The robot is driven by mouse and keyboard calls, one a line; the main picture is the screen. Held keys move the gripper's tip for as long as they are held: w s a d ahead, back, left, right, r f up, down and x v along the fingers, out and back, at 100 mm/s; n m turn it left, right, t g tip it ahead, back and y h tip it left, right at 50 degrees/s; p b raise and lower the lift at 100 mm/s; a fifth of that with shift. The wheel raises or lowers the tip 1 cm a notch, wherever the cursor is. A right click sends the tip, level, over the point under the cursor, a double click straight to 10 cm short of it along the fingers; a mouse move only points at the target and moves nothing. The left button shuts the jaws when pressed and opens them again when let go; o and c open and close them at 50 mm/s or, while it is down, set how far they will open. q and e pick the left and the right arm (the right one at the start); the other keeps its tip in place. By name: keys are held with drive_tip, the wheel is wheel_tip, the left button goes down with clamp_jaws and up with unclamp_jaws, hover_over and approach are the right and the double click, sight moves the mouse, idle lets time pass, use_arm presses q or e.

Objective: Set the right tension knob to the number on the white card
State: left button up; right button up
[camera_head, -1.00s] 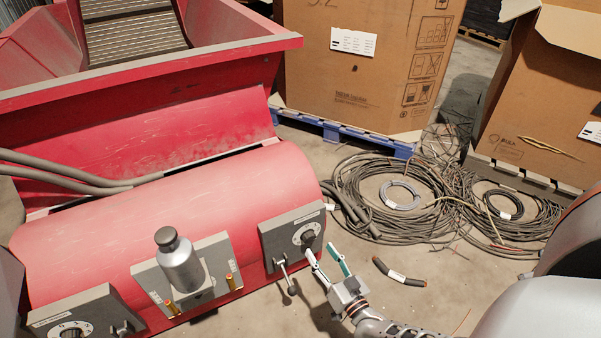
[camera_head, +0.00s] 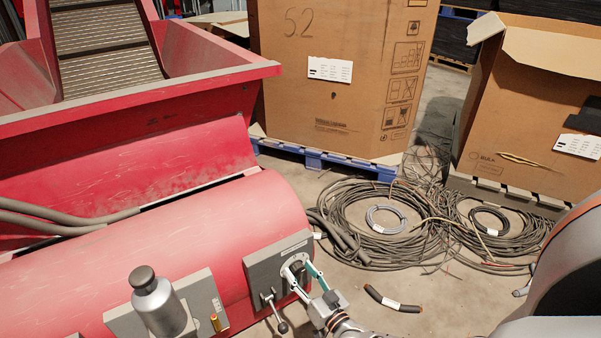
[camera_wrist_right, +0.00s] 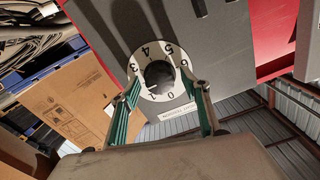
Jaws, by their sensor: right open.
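The right tension knob (camera_head: 297,267) is a dark round knob on a white numbered dial, on a grey panel (camera_head: 262,270) of the red machine. In the right wrist view the knob (camera_wrist_right: 159,74) sits on the dial (camera_wrist_right: 150,52), with digits from 0 to 6 around it. I cannot make out its pointer. My right gripper (camera_head: 300,271) is open, its two green-padded fingers on either side of the knob; contact is unclear. White cards hang on the left cardboard box (camera_head: 330,69) and the right one (camera_head: 578,146); their print is too small to read. My left gripper is out of view.
A lever with a ball end (camera_head: 282,327) stands close beside the knob. A grey metal bottle (camera_head: 158,304) stands on the middle panel. Cable coils (camera_head: 365,225) and a short cable piece (camera_head: 391,299) lie on the floor to the right.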

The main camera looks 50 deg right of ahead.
drive_tip(key=c, duration=1.1)
